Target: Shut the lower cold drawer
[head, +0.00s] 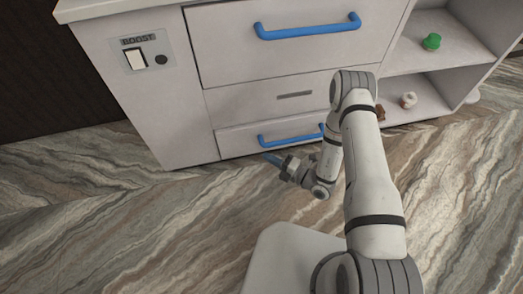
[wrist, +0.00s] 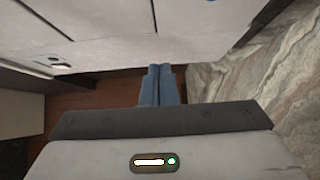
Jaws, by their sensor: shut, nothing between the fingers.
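The lower cold drawer (head: 240,143) is a pale front with a blue bar handle (head: 290,137), low on the counter. Its front looks flush or nearly flush with the cabinet; I cannot tell whether a small gap is left. My gripper (head: 270,157) is at the drawer's bottom edge, left of and below the handle. Its blue fingers are together and empty. In the wrist view the shut fingers (wrist: 157,84) point at the edge of a pale front; I cannot tell whether they touch it. My arm hides the drawer's right end.
Above are a slotted panel (head: 260,97) and a closed upper drawer (head: 290,55) with a blue handle (head: 308,27). A BOOST switch (head: 135,59) is at left. Open shelves (head: 412,62) at right hold a green item (head: 432,42) and a whitish item (head: 408,99). The floor (head: 120,220) at left is clear.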

